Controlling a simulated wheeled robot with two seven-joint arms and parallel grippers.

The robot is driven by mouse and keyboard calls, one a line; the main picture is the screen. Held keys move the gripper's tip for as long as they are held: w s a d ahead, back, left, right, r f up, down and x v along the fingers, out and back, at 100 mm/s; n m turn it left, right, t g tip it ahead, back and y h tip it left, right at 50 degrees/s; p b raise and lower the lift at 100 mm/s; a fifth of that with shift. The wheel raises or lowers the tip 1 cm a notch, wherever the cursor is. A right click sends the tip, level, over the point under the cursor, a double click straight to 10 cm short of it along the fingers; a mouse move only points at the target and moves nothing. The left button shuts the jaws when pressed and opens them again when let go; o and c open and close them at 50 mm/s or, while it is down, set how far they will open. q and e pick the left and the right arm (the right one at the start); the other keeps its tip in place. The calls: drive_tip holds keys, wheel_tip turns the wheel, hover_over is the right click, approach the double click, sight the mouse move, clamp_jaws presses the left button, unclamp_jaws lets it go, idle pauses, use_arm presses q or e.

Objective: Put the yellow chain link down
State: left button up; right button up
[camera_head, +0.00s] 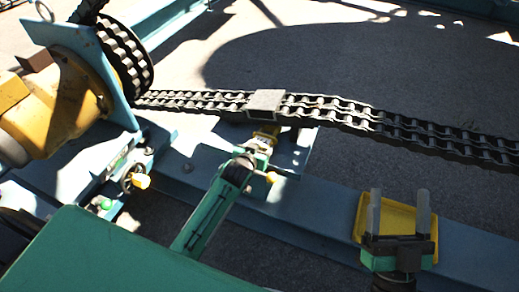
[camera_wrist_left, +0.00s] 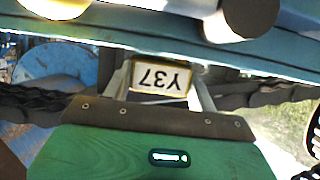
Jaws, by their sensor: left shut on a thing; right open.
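The yellow chain link (camera_wrist_left: 160,78), with a pale plate reading "Y37" upside down, sits between the two grey fingers of my left gripper (camera_wrist_left: 161,88) in the left wrist view. The gripper is shut on it. In the head view my left gripper (camera_head: 264,130) is at the end of a green arm, just below the chain (camera_head: 345,112); yellow shows there, but the fingers are hard to make out. My right gripper (camera_head: 400,200) is open and empty, fingers pointing up, at the lower right.
A yellow tray (camera_head: 364,222) lies behind my right gripper on a blue beam (camera_head: 310,210). A dark sprocket (camera_head: 127,58) and yellow motor housing (camera_head: 55,105) stand at the left. The chain runs from the sprocket to the right edge. Grey floor (camera_head: 300,50) lies open behind it.

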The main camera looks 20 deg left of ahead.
idle(0.4)
use_arm(q)
drive_tip(key=shift+f, duration=0.3)
drive_tip(key=o, duration=1.3)
